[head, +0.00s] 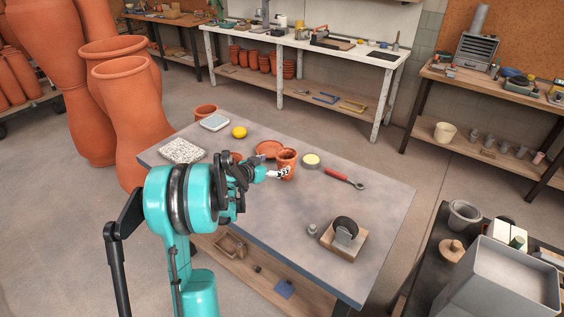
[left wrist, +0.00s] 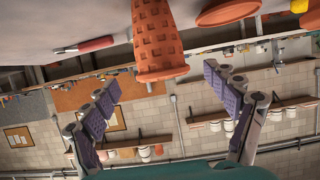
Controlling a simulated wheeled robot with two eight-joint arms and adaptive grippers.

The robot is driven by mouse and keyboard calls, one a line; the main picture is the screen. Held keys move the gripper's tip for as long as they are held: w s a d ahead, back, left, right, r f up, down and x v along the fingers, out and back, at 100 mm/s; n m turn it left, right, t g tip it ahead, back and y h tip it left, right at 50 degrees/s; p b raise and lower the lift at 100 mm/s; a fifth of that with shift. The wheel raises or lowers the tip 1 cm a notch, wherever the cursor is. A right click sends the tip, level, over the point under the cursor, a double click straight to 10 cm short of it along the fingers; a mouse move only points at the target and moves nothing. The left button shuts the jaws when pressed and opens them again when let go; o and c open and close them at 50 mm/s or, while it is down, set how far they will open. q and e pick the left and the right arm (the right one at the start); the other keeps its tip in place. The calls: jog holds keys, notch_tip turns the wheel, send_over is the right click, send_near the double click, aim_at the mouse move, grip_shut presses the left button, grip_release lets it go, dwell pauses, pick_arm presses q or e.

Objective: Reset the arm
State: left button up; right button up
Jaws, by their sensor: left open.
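My left gripper (head: 272,174) is over the grey table (head: 350,205), close to a terracotta pot (head: 287,155). In the left wrist view the fingers of my left gripper (left wrist: 161,78) are spread wide with nothing held between them. That view is upside down, and the textured terracotta pot (left wrist: 158,38) shows beyond the fingertips, between the two fingers. In the head view the arm hides part of the table's left side. I cannot tell whether a finger touches the pot. My right gripper is not in view.
A terracotta saucer (head: 268,147), yellow ball (head: 239,132), round tin (head: 311,160), red-handled tool (head: 343,178) and wooden block with a dark disc (head: 345,238) are on the table. Tall terracotta vases (head: 133,120) stand left.

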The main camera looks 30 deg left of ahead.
pick_arm(q)
jog(key=shift+v, duration=1.85)
